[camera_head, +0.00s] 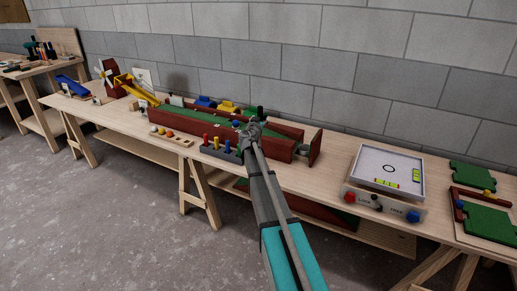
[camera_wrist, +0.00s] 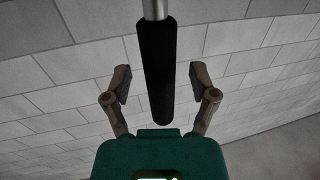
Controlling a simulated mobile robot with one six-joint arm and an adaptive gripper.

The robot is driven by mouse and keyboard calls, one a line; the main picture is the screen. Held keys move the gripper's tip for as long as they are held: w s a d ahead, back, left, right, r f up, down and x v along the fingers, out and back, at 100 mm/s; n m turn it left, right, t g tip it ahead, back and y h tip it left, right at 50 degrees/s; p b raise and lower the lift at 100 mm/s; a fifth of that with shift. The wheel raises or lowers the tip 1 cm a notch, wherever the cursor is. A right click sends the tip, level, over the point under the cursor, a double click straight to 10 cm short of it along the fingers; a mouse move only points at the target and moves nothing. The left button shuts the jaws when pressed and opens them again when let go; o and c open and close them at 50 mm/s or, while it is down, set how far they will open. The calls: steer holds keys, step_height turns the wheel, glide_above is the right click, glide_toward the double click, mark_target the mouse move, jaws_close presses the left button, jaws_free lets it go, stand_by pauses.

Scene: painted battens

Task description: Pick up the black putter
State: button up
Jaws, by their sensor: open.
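The black putter's handle (camera_wrist: 156,70) fills the middle of the wrist view, a thick black grip on a silver shaft (camera_wrist: 155,9) that leaves the top edge. My gripper (camera_wrist: 160,82) is open, with one finger on each side of the handle and a visible gap on both sides. In the head view my gripper (camera_head: 250,130) is over the long green-topped box on the bench. A small black upright piece (camera_head: 260,112) just behind it looks like the handle's end. The putter's head is hidden or cannot be made out.
The long green-topped box (camera_head: 190,119) has dark red sides. A rack of coloured pegs (camera_head: 222,154) stands in front of it. A white tilt board (camera_head: 388,168) with red and blue knobs stands to the right. Green pieces (camera_head: 487,222) lie at far right. A block wall (camera_head: 330,60) rises behind.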

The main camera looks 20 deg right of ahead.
stand_by(0.4)
jaws_close()
